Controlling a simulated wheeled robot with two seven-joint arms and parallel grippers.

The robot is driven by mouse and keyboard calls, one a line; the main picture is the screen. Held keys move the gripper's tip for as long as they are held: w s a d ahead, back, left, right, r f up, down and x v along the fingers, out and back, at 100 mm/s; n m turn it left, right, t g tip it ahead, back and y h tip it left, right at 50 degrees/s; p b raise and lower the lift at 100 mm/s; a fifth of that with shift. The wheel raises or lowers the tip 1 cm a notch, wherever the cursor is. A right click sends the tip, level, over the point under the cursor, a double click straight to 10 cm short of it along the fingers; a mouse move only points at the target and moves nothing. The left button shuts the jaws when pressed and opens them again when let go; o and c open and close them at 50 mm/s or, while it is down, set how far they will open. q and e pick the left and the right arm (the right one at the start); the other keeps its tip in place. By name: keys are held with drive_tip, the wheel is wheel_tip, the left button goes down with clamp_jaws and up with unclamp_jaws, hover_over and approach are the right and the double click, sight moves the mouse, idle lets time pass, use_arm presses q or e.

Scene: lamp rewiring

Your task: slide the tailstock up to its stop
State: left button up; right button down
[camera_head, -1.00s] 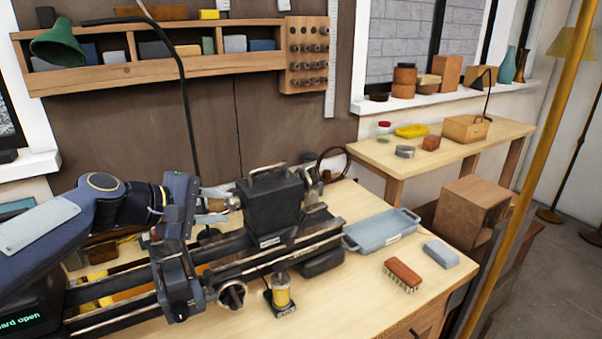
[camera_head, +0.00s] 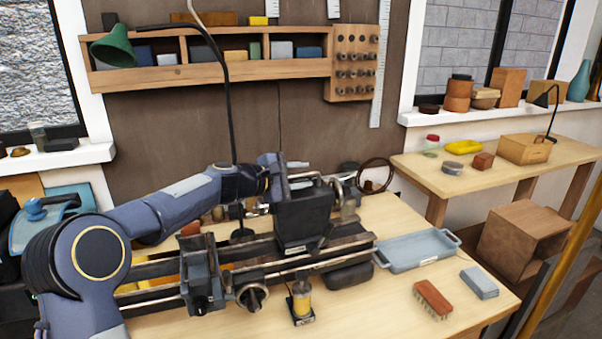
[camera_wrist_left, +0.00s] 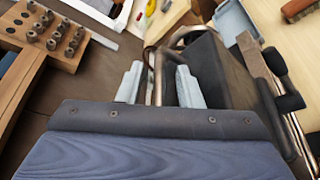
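What looks like the tailstock (camera_head: 305,216) is a dark block with a metal handle on top, standing upright on the right part of the lathe bed (camera_head: 345,243). Its dark side also shows in the left wrist view (camera_wrist_left: 232,75). My left gripper (camera_head: 299,176) is at the block's upper part. In the left wrist view its two pale fingers (camera_wrist_left: 160,86) stand apart, with a metal bar between them. I cannot tell whether they touch the bar. The stop cannot be made out. My right gripper is not in view.
The carriage (camera_head: 202,280) and a handwheel (camera_head: 252,297) sit left of the block. An oiler (camera_head: 301,299) stands in front. A blue-grey tray (camera_head: 420,250), a brush (camera_head: 433,299) and a grey block (camera_head: 479,282) lie to the right. A wall shelf (camera_head: 210,74) is behind.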

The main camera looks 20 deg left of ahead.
use_arm(q)
drive_tip(key=shift+c, duration=0.3)
clamp_jaws()
drive_tip(key=shift+s+a+f, duration=0.1)
drive_tip(key=shift+a+f, duration=0.05)
drive_tip(key=shift+a, duration=0.1)
drive_tip(key=s+a+b, duration=0.4)
drive_tip(key=s+a, duration=0.4)
drive_tip(key=a, duration=0.4)
drive_tip(key=shift+b, duration=0.3)
drive_tip(key=shift+s, duration=0.1)
